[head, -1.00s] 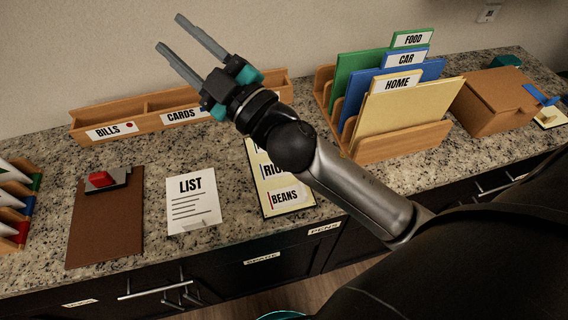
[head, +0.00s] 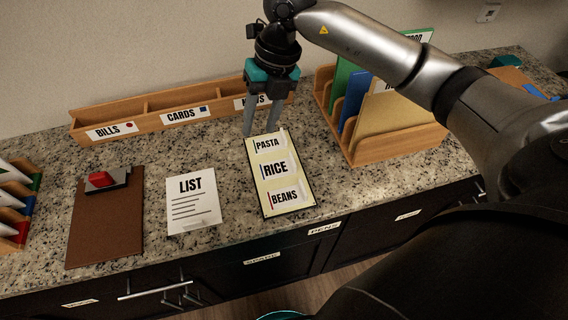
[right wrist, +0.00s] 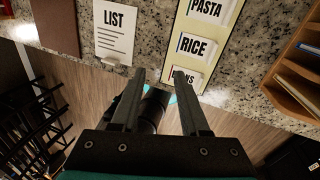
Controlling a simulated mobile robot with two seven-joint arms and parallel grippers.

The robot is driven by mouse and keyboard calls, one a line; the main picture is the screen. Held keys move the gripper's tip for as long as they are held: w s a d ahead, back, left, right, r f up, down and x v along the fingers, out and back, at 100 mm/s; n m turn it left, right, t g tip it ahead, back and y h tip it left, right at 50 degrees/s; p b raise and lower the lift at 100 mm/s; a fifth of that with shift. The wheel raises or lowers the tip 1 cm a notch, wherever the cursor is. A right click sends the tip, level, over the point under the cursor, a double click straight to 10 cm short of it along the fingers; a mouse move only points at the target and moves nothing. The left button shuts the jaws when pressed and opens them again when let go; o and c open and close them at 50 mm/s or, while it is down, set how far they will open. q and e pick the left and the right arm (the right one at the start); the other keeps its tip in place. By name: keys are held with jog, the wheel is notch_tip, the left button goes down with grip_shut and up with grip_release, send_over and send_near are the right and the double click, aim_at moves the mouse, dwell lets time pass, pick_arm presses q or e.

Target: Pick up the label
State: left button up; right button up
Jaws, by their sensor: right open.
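A pale yellow sheet with a dark edge (head: 298,180) lies on the granite counter. It carries three white labels: PASTA (head: 268,143), RICE (head: 275,168) and BEANS (head: 284,197). My right gripper (head: 261,132) points down at the far end of the sheet, near the PASTA label, with its fingers apart and nothing between them. In the right wrist view its open fingers (right wrist: 160,74) show in front of the sheet, and one finger partly covers the BEANS label (right wrist: 183,76). I cannot tell its exact height above the counter. My left gripper is not in view.
A wooden tray marked BILLS and CARDS (head: 144,128) stands behind; my right gripper partly hides its right end. A wooden file holder (head: 398,145) stands right of the sheet. A LIST paper (head: 193,213) and a brown clipboard (head: 104,228) lie left.

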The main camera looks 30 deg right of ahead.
jog(key=d+m+h, duration=0.1)
jog(key=d+h, duration=0.2)
jog(key=d, duration=0.4)
send_over(292, 157)
notch_tip(292, 157, down, 8)
jog(key=shift+w+a+b, duration=0.15)
jog(key=shift+b, duration=0.2)
jog(key=shift+f, duration=3.1)
jog(key=shift+d, duration=0.2)
grip_shut()
